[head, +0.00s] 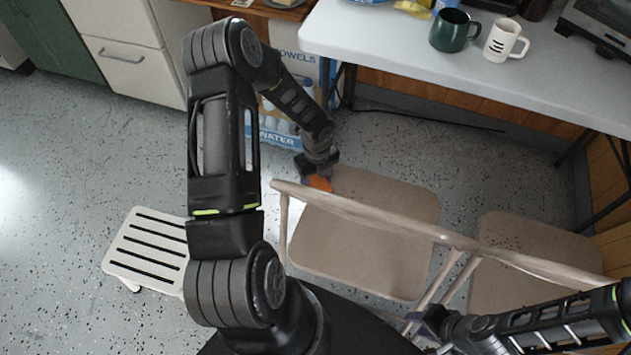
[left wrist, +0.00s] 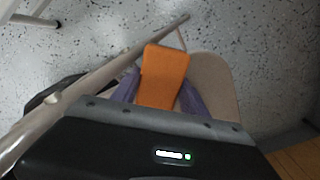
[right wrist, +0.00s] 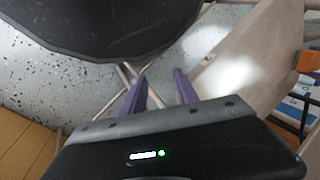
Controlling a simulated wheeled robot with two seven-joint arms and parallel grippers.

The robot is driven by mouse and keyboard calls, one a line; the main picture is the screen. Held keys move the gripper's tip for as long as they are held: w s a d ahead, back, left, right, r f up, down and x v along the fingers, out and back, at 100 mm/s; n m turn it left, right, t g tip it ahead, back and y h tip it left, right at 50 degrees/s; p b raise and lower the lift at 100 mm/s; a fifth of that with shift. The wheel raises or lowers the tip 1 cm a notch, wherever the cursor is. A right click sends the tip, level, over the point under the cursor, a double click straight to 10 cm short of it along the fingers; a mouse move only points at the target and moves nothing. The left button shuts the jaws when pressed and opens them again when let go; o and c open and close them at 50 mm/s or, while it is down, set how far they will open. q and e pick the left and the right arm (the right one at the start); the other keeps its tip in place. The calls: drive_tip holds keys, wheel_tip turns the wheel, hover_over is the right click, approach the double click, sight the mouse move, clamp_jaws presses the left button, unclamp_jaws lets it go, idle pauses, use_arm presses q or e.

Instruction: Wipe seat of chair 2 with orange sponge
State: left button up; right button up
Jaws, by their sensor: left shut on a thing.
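Two beige folding chairs stand side by side: a left chair (head: 370,240) and a right chair (head: 520,285). I see no numbers on them. My left gripper (head: 318,176) is shut on the orange sponge (left wrist: 164,75), at the far left corner of the left chair's seat. The sponge also shows as a small orange patch in the head view (head: 320,184). I cannot tell whether it touches the seat. In the left wrist view the sponge sticks out between the purple fingers, with the seat (left wrist: 212,80) behind it. My right gripper (right wrist: 160,90) is open and empty, near the chairs' backrests.
A white table (head: 450,70) with a green mug (head: 453,31) and a white mug (head: 504,40) stands behind the chairs. A white slotted stool (head: 150,247) stands at the left. Packs of water and towels (head: 280,115) sit behind my left arm. Speckled floor lies open at left.

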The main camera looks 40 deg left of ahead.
sight(329, 184)
use_arm(q)
drive_tip(key=shift+w+d+r+b, duration=0.1)
drive_tip(key=shift+w+d+b, duration=0.15)
drive_tip(key=shift+d, duration=0.6)
drive_tip(key=shift+w+d+b, duration=0.1)
drive_tip(key=shift+w+d, duration=0.15)
drive_tip(key=shift+d, duration=0.55)
drive_tip(key=shift+d, duration=0.1)
drive_tip(key=shift+w+d+f+b, duration=0.1)
drive_tip(key=shift+w+d+b, duration=0.15)
drive_tip(key=shift+d, duration=0.25)
drive_tip(key=shift+w+d+f+b, duration=0.1)
drive_tip(key=shift+d+b, duration=0.1)
drive_tip(key=shift+d, duration=0.25)
drive_tip(key=shift+w+d, duration=0.1)
drive_tip(key=shift+d, duration=0.6)
drive_tip(key=shift+d, duration=0.15)
drive_tip(key=shift+w+d+b, duration=0.2)
drive_tip(key=shift+d+b, duration=0.15)
drive_tip(key=shift+d, duration=0.2)
drive_tip(key=shift+w+d+r, duration=0.1)
drive_tip(key=shift+w+d, duration=0.1)
drive_tip(key=shift+d, duration=0.3)
drive_tip(key=shift+w+d, duration=0.15)
drive_tip(key=shift+d, duration=0.35)
